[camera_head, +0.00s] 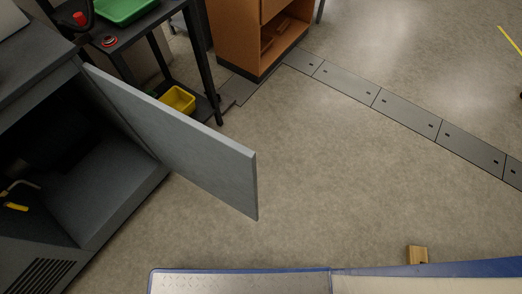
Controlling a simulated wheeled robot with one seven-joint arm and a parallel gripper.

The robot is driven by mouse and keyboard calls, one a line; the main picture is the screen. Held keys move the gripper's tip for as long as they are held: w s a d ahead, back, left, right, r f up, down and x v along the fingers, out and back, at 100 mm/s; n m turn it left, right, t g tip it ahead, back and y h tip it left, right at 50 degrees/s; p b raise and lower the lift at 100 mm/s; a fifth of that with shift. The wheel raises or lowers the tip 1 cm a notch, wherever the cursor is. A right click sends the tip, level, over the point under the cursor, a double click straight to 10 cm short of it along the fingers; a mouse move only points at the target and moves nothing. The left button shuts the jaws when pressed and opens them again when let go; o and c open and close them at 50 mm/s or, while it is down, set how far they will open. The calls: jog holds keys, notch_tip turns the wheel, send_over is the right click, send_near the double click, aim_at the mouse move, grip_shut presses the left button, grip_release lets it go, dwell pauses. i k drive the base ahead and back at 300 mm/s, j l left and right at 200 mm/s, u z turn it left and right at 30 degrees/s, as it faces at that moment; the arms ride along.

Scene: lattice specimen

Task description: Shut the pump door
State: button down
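The pump door (185,142) is a flat grey panel standing wide open. It is hinged at the right side of a dark grey cabinet (115,215) at the left of the head view, and its free edge points out over the floor to the right. The cabinet's inside is open to view and dark, with a yellow-handled item (16,206) in it. My gripper is not in view, and nothing is seen touching the door.
Behind the door stands a black shelf stand (163,45) with a green tray (124,10) on top and a yellow bin (178,99) below. An orange-brown cabinet (237,40) stands at the back. A blue-edged surface (240,282) lies along the bottom. The floor (330,170) right of the door is clear.

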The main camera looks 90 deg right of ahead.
aim_at(224, 168)
jog(key=j+z, duration=0.1)
jog(key=z, duration=0.4)
jog(key=k+z, duration=0.1)
jog(key=z, duration=0.4)
jog(key=k+z, duration=0.1)
jog(key=z, duration=0.4)
jog(key=k+z, duration=0.1)
jog(key=k, duration=0.4)
jog(key=i, duration=0.45)
